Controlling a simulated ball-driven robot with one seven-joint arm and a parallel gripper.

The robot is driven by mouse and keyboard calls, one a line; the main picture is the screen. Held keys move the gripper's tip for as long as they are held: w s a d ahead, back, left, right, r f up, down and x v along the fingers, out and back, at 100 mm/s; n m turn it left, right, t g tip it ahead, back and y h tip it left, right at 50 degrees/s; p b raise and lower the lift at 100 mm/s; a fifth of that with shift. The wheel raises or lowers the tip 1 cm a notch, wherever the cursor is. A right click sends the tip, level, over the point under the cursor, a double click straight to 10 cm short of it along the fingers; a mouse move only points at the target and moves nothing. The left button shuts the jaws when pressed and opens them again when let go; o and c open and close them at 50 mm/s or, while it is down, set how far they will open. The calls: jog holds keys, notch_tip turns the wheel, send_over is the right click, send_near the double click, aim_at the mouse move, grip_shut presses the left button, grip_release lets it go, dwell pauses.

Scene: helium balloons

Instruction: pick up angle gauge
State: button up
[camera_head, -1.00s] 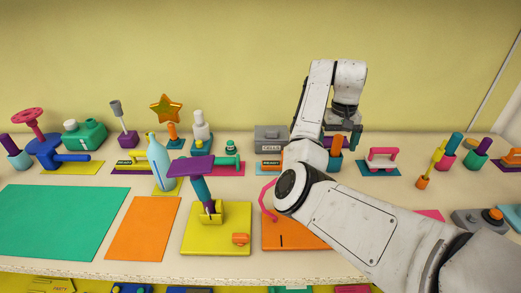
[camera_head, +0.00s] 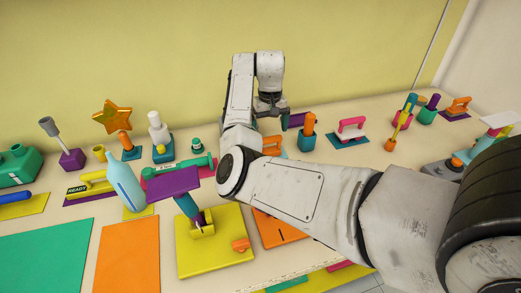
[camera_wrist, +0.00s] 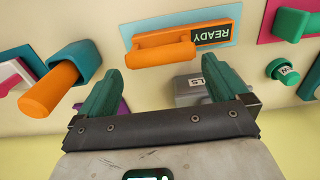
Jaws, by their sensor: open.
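I cannot tell for sure which thing is the angle gauge. In the head view the orange tool (camera_head: 271,146) is partly hidden behind my arm. My gripper (camera_wrist: 160,85) is open, with teal fingers apart and nothing between them. In the head view my gripper (camera_head: 270,117) hangs above the back of the bench, near this tool.
A grey box (camera_wrist: 190,92) sits by the right finger in the wrist view. An orange cylinder in a teal holder (camera_wrist: 58,80) is at the left. A blue bottle (camera_head: 124,182) and a yellow block with a purple-topped tool (camera_head: 215,250) stand left of my arm.

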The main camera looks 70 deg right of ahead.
aim_at(269, 138)
notch_tip(269, 138, down, 5)
jog(key=shift+a+p, duration=0.1)
jog(key=shift+p, duration=0.5)
jog(key=shift+c, duration=0.2)
jog(key=c, duration=1)
jog(key=shift+r, duration=0.1)
